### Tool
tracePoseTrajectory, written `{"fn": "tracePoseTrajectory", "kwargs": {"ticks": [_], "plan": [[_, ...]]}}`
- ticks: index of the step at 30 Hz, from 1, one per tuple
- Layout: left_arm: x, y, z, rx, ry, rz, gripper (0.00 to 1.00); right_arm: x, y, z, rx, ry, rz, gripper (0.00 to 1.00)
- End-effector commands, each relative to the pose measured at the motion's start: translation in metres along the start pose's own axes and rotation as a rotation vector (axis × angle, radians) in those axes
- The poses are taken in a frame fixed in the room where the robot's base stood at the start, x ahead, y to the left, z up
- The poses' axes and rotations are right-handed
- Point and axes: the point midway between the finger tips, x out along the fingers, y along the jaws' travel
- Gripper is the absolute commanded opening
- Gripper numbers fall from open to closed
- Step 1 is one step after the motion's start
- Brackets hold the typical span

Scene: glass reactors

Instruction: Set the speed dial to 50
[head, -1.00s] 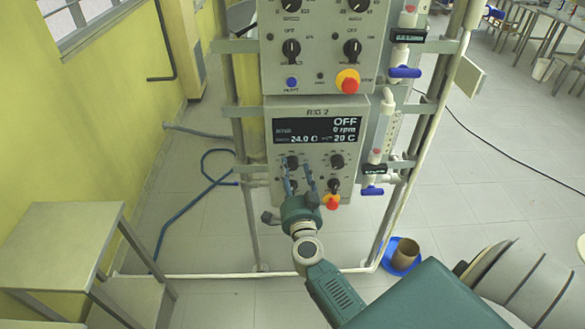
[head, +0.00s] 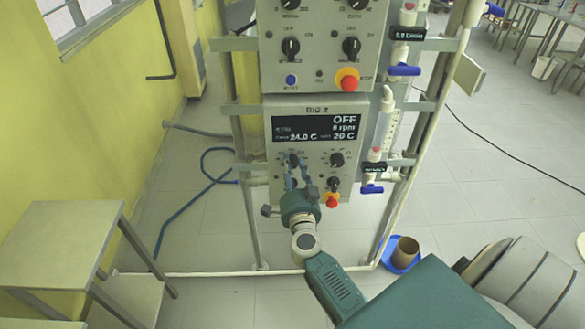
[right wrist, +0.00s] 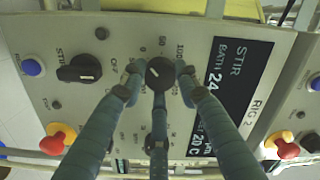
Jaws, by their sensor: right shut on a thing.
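The control box marked RIG 2 (head: 350,108) has a dark display (head: 315,128) reading OFF, 0 rpm, 24.0 C and 20 C. My right gripper (head: 297,166) is at its upper left black dial (head: 294,158). In the right wrist view my gripper (right wrist: 160,73) is shut on this speed dial (right wrist: 159,72), with a finger on either side. Marks of 50 and 100 show beside it; its pointer setting is too small to read surely. A third finger partly covers the other dial, which shows clear in the head view (head: 337,160). My left gripper is not in view.
A black STIR switch (right wrist: 78,68) and red-yellow stop button (right wrist: 57,138) are close to my fingers. A second control box (head: 320,60) is above. Blue-handled valves (head: 371,189) stand at the right.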

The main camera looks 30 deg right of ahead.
Motion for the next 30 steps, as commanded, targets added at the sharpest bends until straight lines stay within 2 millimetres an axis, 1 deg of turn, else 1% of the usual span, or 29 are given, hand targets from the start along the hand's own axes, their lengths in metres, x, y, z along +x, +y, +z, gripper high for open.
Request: {"fn": "tracePoseTrajectory", "kwargs": {"ticks": [8, 21, 30], "plan": [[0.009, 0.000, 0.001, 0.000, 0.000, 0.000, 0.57, 0.000, 0.002, 0.002, 0.156, 0.006, -0.010, 0.05], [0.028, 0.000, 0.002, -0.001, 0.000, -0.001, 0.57, 0.000, 0.002, 0.004, 0.519, 0.021, -0.036, 0.05], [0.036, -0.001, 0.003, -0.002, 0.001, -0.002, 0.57, 0.000, 0.002, 0.003, 0.688, 0.030, -0.047, 0.05]]}}
